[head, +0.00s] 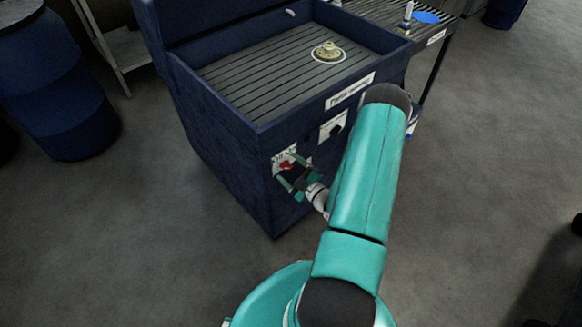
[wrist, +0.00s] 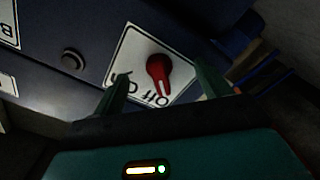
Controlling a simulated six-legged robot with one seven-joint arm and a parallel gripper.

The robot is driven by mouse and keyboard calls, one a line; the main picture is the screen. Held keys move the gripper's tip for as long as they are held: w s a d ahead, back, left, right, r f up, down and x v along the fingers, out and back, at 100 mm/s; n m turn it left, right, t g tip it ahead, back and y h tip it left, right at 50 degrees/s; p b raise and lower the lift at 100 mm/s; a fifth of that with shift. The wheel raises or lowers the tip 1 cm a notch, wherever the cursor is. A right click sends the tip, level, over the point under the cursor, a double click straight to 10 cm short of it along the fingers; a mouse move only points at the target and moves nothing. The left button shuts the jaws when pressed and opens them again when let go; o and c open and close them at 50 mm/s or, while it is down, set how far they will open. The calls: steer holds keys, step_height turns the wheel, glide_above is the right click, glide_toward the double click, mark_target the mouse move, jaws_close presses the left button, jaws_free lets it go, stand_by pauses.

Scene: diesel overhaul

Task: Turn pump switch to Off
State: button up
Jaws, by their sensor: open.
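The pump switch is a red rotary knob (wrist: 158,70) on a white label plate (wrist: 127,52), on the front of a dark blue parts washer. In the head view my gripper (head: 289,176) is right at the knob. I cannot tell whether it touches.
A dark round button (wrist: 73,60) sits left of the plate. A second black switch (head: 335,131) on a white plate is to the right on the cabinet. The washer basin (head: 228,91) holds a metal part (head: 327,52). Blue barrels (head: 55,85) stand at left; the floor in front is clear.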

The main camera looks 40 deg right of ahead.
steer(key=s, duration=0.7)
stand_by(0.4)
steer(key=shift+d, duration=0.1)
